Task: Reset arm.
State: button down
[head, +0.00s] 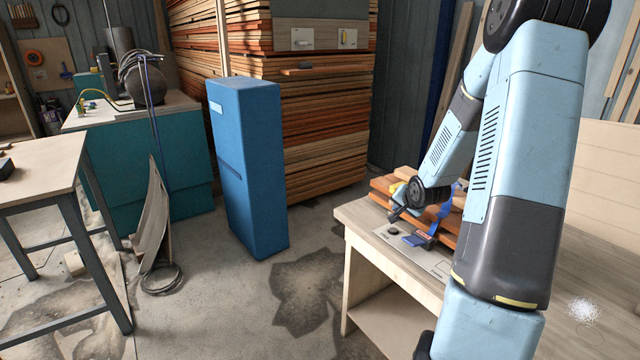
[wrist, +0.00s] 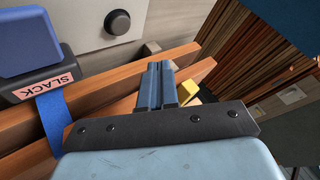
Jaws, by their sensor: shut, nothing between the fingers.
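My arm reaches from the right of the head view down to the workbench (head: 380,228). My gripper (head: 396,214) is low over the bench's left end, beside a stack of orange-brown boards (head: 386,188). A blue and black strap device (wrist: 38,70) labelled SLACK is at the left, with a blue strap (wrist: 52,122) running down. The strap also shows in the head view (head: 445,207).
A pale panel (wrist: 80,28) with a black knob (wrist: 118,22) lies near the boards. A yellow piece (wrist: 189,92) is beside the fingers. A blue upright cabinet (head: 245,165), a tall timber stack (head: 325,140) and a left table (head: 40,170) stand around open floor (head: 220,300).

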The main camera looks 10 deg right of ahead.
jog(key=s+a+r+n+g+h, duration=0.1)
jog(key=s+a+r+n, duration=0.1)
jog(key=s+a+r, duration=0.3)
jog(key=s+a+r+n, duration=0.1)
jog(key=s+a+r, duration=0.2)
jog(key=r, duration=0.4)
jog(key=s+a+r+n+g+h, duration=0.1)
jog(key=s+a+r+n, duration=0.1)
jog(key=s+a+r, duration=0.35)
jog(key=s+a+r+n+y, duration=0.1)
jog(key=s+a+r, duration=0.3)
jog(key=s, duration=0.6)
jog(key=s+a+r+n+g+y, duration=0.1)
jog(key=s+a+r+n, duration=0.2)
jog(key=s, duration=0.6)
notch_tip(320, 180, up, 2)
jog(key=shift+s+a+n+g+y, duration=0.3)
jog(key=shift+s+a+n, duration=0.1)
jog(key=shift+a, duration=0.15)
